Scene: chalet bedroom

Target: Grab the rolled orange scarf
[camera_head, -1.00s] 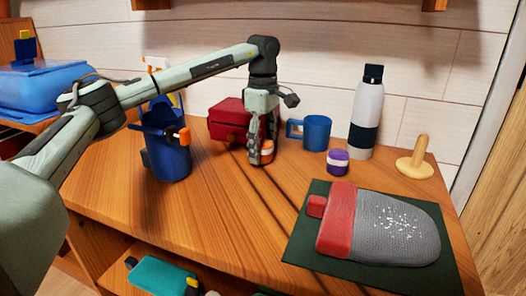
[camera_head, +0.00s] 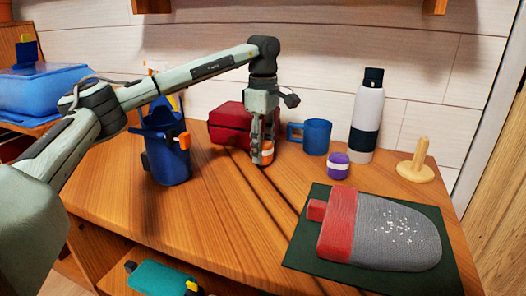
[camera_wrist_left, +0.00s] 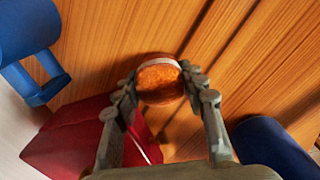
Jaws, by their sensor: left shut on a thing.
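The rolled orange scarf (camera_head: 266,152) is a small orange roll with a white band, near the back middle of the wooden table. My left gripper (camera_head: 262,155) points straight down and is shut on it, one finger on each side. In the left wrist view the scarf (camera_wrist_left: 159,82) sits between the fingertips of my left gripper (camera_wrist_left: 160,88), its orange top facing the camera. The fingers hide part of the scarf in the head view. I cannot tell whether it touches the table. My right gripper is not in view.
A red box (camera_head: 230,125) stands just behind the gripper. A blue mug (camera_head: 317,136), a purple roll (camera_head: 338,165) and a bottle (camera_head: 367,115) stand to the right. A blue container (camera_head: 168,155) stands left. A red-grey mitten-shaped thing (camera_head: 385,230) lies on a green mat (camera_head: 315,253).

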